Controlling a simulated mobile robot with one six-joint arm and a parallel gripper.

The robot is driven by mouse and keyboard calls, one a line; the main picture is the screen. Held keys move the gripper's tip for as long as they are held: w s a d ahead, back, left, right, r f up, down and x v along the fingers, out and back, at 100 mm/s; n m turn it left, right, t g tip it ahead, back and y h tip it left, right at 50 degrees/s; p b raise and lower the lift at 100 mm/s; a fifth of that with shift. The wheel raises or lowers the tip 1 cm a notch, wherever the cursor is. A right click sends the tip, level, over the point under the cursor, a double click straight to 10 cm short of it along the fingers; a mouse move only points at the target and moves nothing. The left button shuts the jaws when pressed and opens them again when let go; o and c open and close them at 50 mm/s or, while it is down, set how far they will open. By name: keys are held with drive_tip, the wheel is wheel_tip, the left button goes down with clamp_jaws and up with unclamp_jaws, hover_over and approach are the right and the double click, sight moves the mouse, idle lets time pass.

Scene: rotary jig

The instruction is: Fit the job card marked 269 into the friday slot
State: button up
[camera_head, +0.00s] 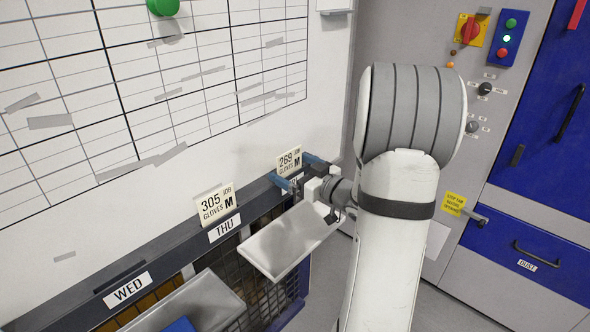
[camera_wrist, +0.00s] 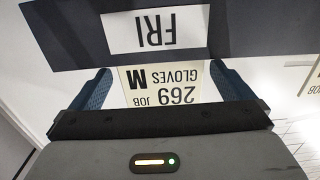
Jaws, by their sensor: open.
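The cream job card marked 269 (camera_head: 289,160) stands upright at the right end of the dark rail (camera_head: 165,249). In the wrist view the card (camera_wrist: 160,84) appears upside down, directly at the FRI label (camera_wrist: 153,30), its lower edge meeting the rail there. My gripper (camera_head: 298,171) is open around the card, with one blue finger on each side. In the wrist view, gaps show between the card and the fingers (camera_wrist: 162,88). The FRI label is hidden behind my gripper in the head view.
A card marked 305 (camera_head: 214,206) stands above the THU label (camera_head: 224,229). The WED label (camera_head: 128,290) is farther left, with no card above it. Pale trays (camera_head: 285,246) and wire baskets hang below the rail. A whiteboard (camera_head: 230,140) rises close behind.

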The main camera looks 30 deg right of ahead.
drive_tip(key=v, duration=0.7)
drive_tip(key=shift+s+d, duration=0.15)
drive_tip(key=shift+s, duration=0.2)
drive_tip(key=shift+s, duration=0.1)
